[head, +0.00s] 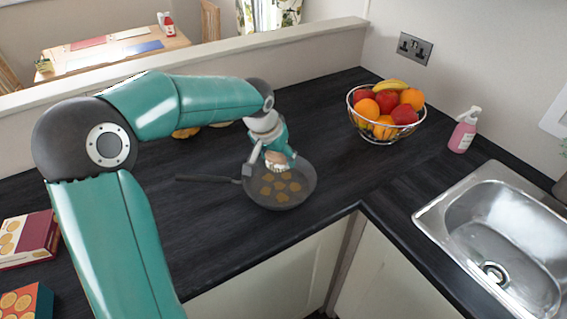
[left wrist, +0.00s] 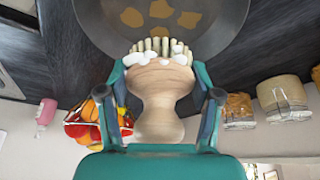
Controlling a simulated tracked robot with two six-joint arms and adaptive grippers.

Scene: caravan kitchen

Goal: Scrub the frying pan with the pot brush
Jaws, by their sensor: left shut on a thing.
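The dark frying pan (head: 306,190) sits on the black worktop with its handle pointing left. Several brown stains (head: 282,197) show on its inner surface. My left gripper (head: 268,162) is over the back of the pan, shut on the wooden pot brush (head: 279,165). In the left wrist view the brush (left wrist: 158,125) stands between the two fingers (left wrist: 162,105), its pale bristles toward the pan (left wrist: 232,22). White foam clings to the bristle edge. Whether the bristles touch the pan I cannot tell. My right gripper is not in view.
A wire fruit bowl (head: 378,137) stands behind right of the pan. A pink soap bottle (head: 464,131) and steel sink (head: 440,215) are at the right. Boxes (head: 27,240) lie at the left. Wrapped food (left wrist: 284,98) shows in the wrist view.

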